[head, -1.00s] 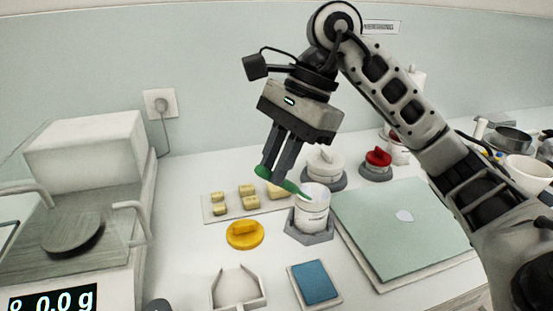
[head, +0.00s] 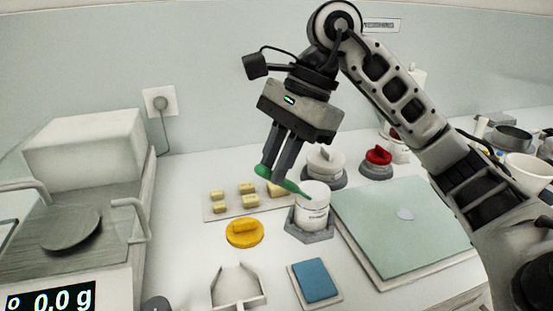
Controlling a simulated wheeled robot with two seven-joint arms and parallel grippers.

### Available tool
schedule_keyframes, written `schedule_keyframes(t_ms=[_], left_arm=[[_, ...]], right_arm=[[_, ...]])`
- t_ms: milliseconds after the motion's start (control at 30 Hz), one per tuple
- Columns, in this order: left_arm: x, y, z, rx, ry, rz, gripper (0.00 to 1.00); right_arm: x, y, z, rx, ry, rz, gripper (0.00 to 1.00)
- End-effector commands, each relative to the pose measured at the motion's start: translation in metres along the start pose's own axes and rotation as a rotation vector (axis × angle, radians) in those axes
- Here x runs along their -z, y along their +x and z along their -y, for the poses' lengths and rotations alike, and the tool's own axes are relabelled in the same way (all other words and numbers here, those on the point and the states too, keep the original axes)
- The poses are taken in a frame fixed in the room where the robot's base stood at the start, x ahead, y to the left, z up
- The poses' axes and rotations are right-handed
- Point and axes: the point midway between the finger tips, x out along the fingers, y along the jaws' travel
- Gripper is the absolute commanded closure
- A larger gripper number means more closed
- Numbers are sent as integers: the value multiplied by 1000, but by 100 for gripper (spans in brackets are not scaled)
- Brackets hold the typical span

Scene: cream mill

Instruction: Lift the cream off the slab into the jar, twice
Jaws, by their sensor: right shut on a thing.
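My right gripper (head: 279,174) is shut on a green spatula (head: 287,184). The spatula's pale tip end lies at the mouth of the white jar (head: 312,206); whether it touches the rim I cannot tell. The jar stands upright and open in a grey holder (head: 311,236). The pale green slab (head: 420,240) lies to the right of the jar. A small whitish patch of cream (head: 405,214) is on the slab. My left gripper is not in view.
A yellow lid (head: 244,233) lies left of the jar. Behind it is a tray (head: 212,216) of pale blocks. A blue pad (head: 315,281) and a white open-ended holder (head: 237,289) lie in front. A balance (head: 70,232) reading 0.0 g stands left. White-lidded (head: 326,163) and red-lidded (head: 378,160) containers stand behind.

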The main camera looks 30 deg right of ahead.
Motion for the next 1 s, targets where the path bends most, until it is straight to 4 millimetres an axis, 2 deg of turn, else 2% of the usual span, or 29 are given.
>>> schedule_keyframes(t_ms=[1000], left_arm=[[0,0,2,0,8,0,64]], right_arm=[[-6,3,-1,-3,1,1,100]])
